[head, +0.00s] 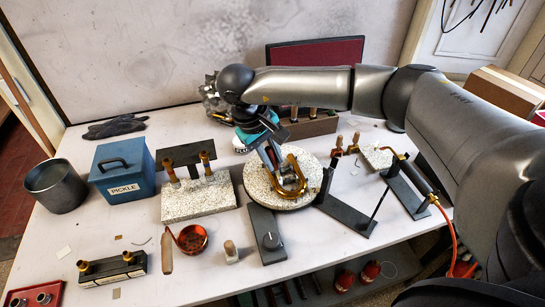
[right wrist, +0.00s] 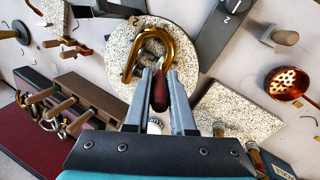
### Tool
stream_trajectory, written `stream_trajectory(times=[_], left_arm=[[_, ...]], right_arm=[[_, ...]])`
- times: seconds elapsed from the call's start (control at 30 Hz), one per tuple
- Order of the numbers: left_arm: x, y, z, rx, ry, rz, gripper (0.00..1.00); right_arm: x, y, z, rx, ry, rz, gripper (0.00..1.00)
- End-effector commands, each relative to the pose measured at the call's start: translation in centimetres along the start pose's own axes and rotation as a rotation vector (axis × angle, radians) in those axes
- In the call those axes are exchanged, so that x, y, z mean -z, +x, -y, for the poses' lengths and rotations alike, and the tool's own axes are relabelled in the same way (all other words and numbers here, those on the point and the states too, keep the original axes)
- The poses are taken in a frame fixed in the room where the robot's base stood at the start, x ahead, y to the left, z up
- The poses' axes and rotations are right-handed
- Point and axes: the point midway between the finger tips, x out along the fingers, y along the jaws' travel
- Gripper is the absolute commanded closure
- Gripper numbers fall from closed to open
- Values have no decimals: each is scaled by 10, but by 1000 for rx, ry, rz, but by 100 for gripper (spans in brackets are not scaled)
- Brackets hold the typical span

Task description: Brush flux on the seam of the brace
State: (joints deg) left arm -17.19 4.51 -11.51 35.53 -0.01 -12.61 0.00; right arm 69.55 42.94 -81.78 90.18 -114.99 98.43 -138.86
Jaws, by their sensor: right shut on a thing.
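A bent brass tube (head: 292,182) lies on a round speckled turntable (head: 262,198). In the right wrist view the tube (right wrist: 178,55) arches over the speckled disc (right wrist: 118,45). My right gripper (head: 272,158) is just above the turntable, beside the tube. In the right wrist view my right gripper (right wrist: 160,82) is shut on a dark red handle (right wrist: 158,94), which looks like a brush handle. Its tip points to the tube; I cannot tell whether it touches. The brace and its seam are too small to make out. My left gripper is not in view.
A dial box (head: 268,232) stands in front of the turntable. A blue pickle box (head: 125,172), a metal pot (head: 55,187) and a speckled block (head: 200,200) stand left. A torch (head: 415,175) is on the right. A wooden tool rack (head: 315,127) is behind.

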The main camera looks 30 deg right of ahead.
Motion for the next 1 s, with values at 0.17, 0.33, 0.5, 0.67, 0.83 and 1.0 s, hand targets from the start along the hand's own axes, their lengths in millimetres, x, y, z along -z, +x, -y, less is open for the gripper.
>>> stream_trajectory(times=[0.17,0.33,0.5,0.67,0.83,1.0], left_arm=[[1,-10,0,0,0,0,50],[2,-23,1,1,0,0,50],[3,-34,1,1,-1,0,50],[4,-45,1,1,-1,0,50],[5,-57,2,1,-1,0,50],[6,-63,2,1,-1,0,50]], right_arm=[[-1,-13,-4,0,1,-1,100],[-2,-30,-9,0,1,-1,100],[-3,-46,-14,0,1,-1,100],[-4,-62,-19,0,1,-2,100],[-5,-78,-24,0,1,-1,100],[-6,-87,-27,0,1,0,100]])
